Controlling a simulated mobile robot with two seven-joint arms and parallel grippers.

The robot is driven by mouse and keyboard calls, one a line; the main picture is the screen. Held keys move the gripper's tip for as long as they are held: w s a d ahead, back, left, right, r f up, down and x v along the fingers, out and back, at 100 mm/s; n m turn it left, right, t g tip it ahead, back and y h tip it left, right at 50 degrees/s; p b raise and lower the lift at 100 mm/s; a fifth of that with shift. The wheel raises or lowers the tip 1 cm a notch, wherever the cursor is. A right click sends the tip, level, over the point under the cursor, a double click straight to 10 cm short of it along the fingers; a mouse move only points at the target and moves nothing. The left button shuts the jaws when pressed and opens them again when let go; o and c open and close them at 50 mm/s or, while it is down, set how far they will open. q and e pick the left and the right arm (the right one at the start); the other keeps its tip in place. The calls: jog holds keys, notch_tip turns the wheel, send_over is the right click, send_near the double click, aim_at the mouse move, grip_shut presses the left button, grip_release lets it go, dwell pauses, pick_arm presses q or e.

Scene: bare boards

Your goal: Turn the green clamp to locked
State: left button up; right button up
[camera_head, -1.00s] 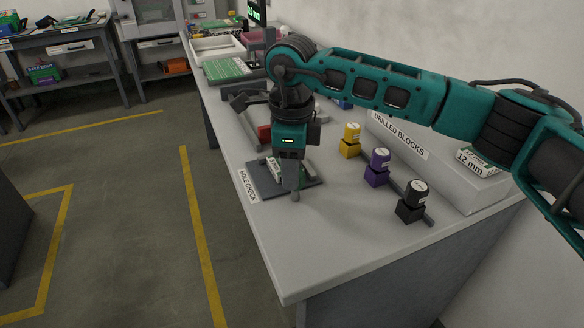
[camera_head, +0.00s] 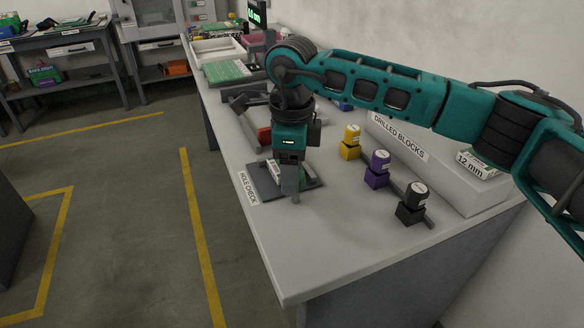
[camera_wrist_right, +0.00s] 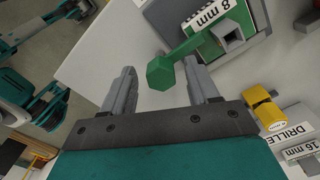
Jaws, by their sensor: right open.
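The green clamp (camera_wrist_right: 160,72) shows in the right wrist view as a green arm ending in a hexagonal knob. The arm runs up to a green and white block labelled 8 mm (camera_wrist_right: 208,18). My right gripper (camera_wrist_right: 159,68) is open, with one finger on each side of the knob and visible gaps to it. In the head view my right gripper (camera_head: 290,190) points down over the dark fixture plate (camera_head: 309,183), and hides most of the clamp and block. My left gripper is not seen in the head view.
Yellow (camera_head: 350,143), purple (camera_head: 377,170) and black (camera_head: 411,205) labelled pieces stand right of the fixture. Behind them is a long tray marked DRILLED BLOCKS (camera_head: 440,172). A HOLE CHECK label (camera_head: 246,188) lies left of the plate. The table's front is clear.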

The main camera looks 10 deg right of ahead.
notch_tip(320, 180, up, 13)
jog(key=shift+p, duration=0.45)
jog(key=shift+f, duration=0.15)
